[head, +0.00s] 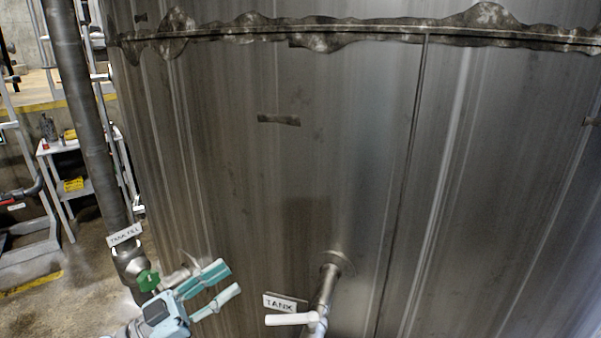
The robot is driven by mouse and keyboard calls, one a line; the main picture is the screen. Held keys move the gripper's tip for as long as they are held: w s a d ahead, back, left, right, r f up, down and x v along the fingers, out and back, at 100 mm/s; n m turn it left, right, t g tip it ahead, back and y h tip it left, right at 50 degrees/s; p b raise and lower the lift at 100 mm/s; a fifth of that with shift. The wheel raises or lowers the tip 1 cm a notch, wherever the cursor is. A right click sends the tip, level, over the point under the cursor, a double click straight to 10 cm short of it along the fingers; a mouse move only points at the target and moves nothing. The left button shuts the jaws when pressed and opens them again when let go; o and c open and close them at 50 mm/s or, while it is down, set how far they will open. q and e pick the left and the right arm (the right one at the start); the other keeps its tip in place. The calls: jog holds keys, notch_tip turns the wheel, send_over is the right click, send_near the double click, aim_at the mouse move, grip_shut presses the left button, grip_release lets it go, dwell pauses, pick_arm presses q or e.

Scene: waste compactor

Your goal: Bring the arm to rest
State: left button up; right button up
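My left gripper (220,290) shows at the bottom left of the head view, with two teal and white fingers spread apart. It is open, with nothing between the fingers. It is in front of the large metal tank (300,180), to the left of a white lever handle (290,319) on a pipe. A green valve handle (148,280) sits just left of the gripper on the vertical pipe. My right gripper is not in view.
A tag reading TANK (280,302) hangs by the pipe (328,285) leaving the tank. A TANK FILL tag (125,235) is on the vertical pipe (85,110). A white shelf cart (82,146) stands behind at left. Some floor is clear at lower left.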

pick_arm(q)
jog(key=s+a+f+n+t+y, duration=0.35)
jog(key=a+f+n+y, duration=1)
jog(key=y, duration=0.65)
jog(key=s+d+f+g, duration=0.2)
jog(key=s+f+g, duration=0.2)
jog(key=s, duration=0.4)
jog(key=s+d+f+m+g+h, duration=0.1)
jog(key=s+d+f+g, duration=0.1)
jog(key=s+f+g, duration=0.35)
jog(key=s+d+f+g, duration=0.2)
jog(key=s+f, duration=0.1)
jog(key=s, duration=0.7)
jog(key=s+a+f+g, duration=0.1)
jog(key=s+f, duration=0.1)
jog(key=f, duration=1)
jog(key=s+a+f+g, duration=0.1)
jog(key=s+f, duration=0.1)
jog(key=f, duration=0.9)
jog(key=s+f+g, duration=0.1)
jog(key=s+f, duration=0.8)
jog(key=s, duration=0.3)
jog(key=shift+s+a+f, duration=0.15)
jog(key=shift+f, duration=0.05)
